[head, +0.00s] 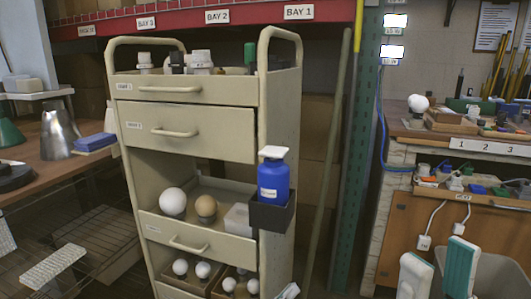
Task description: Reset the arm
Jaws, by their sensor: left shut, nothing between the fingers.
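My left gripper (42,256) is at the lower left edge of the head view, in front of the wire rack. It is shut and holds nothing; its pale ribbed finger pads show, and the rest of the arm is mostly out of frame. My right gripper (438,264) is at the lower right, in front of the wooden workbench side. Its two pale fingers with teal sides stand apart with nothing seen between them. The cream tool cart (201,254) stands between the two grippers.
A blue bottle (273,181) sits in a dark holder on the cart's right side. A metal shade (60,133) stands on the left table. The right workbench (420,222) carries small parts and hanging white cords.

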